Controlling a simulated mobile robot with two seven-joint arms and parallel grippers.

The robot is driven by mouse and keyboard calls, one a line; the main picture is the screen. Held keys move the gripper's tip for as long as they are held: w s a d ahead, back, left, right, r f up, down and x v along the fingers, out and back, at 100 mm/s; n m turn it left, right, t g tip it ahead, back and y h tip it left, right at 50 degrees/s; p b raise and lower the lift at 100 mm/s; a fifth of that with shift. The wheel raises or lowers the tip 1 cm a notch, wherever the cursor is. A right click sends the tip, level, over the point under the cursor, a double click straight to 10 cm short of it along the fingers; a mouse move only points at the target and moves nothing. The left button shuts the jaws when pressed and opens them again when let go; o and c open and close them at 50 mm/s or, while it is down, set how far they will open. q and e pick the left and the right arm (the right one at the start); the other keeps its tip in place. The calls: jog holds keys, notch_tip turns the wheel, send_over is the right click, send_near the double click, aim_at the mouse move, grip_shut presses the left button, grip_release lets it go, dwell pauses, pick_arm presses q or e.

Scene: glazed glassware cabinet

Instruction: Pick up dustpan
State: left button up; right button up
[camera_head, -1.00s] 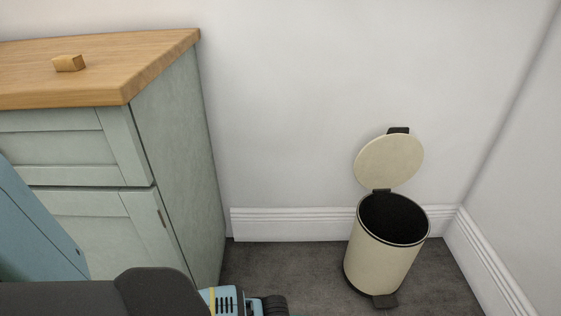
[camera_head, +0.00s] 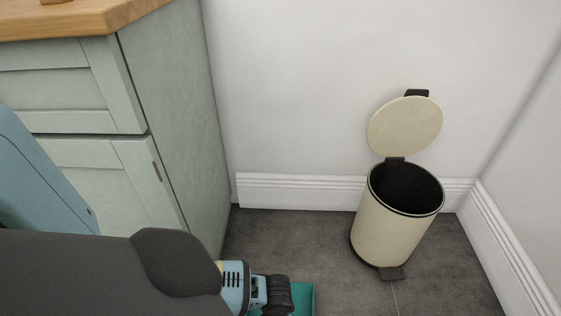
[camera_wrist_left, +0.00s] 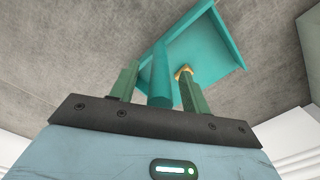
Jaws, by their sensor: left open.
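The teal dustpan (camera_wrist_left: 205,45) lies on the grey floor in the left wrist view, its pan beyond the fingers and its handle (camera_wrist_left: 160,75) pointing back toward my wrist. My left gripper (camera_wrist_left: 158,67) is open, with one green finger on each side of the handle. Whether the fingers touch it cannot be told. In the head view a corner of the dustpan (camera_head: 301,298) shows at the bottom edge, mostly hidden by my left arm and wrist. My right gripper is in neither view.
A cream pedal bin (camera_head: 390,235) with its lid up stands on the floor to the right, by the wall. A green cabinet (camera_head: 175,120) with a wooden top is at the left. A small golden piece (camera_wrist_left: 183,71) shows by the right fingertip. Floor between cabinet and bin is clear.

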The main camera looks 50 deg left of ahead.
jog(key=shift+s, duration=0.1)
pick_arm(q)
grip_shut()
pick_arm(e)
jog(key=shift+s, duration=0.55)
pick_arm(q)
jog(key=shift+r, duration=0.1)
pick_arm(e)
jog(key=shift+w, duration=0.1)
